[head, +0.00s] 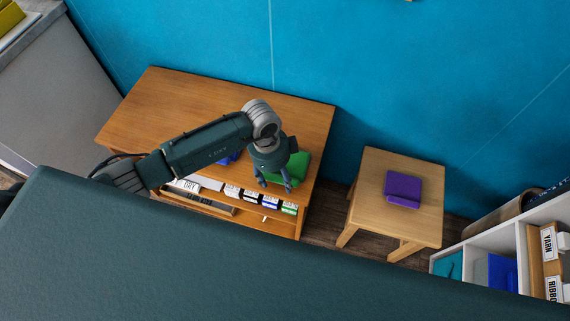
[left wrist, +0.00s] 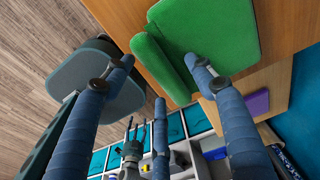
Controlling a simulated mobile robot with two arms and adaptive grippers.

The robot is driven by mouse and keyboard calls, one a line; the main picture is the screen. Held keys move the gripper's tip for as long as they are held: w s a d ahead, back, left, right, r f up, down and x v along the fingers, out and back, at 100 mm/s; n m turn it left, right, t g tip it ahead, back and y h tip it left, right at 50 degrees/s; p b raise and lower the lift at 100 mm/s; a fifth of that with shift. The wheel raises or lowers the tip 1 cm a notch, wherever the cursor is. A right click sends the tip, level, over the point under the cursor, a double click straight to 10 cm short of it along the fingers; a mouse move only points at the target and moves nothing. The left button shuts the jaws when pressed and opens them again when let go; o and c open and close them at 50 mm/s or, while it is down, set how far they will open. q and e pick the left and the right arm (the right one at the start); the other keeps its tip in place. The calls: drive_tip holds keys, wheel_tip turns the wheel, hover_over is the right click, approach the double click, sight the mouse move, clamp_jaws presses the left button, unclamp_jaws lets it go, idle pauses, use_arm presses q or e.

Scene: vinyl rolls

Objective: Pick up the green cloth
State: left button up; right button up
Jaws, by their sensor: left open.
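The green cloth (head: 299,166) lies folded on the wooden desk near its right end. In the head view my left gripper and wrist hide part of it. It also shows in the left wrist view (left wrist: 222,35), with a thick folded edge facing the fingers. My left gripper (head: 274,184) is open and empty, pointing down at the desk's front edge beside the cloth. In the left wrist view its fingers (left wrist: 159,64) are spread, one tip close to the cloth's folded edge. My right gripper (left wrist: 132,150) seems to show small and far off; its jaws are unclear.
A blue item (head: 229,158) sits behind my left arm on the desk (head: 160,100). Labelled boxes (head: 250,196) fill the shelf below the top. A stool (head: 428,205) holds a purple cloth (head: 403,189). A white shelf unit (head: 483,242) stands at the right. The desk's back left is clear.

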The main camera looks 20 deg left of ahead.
use_arm(q)
drive_tip(key=c, duration=1.2)
drive_tip(key=shift+r, duration=0.1)
drive_tip(key=shift+c, duration=0.2)
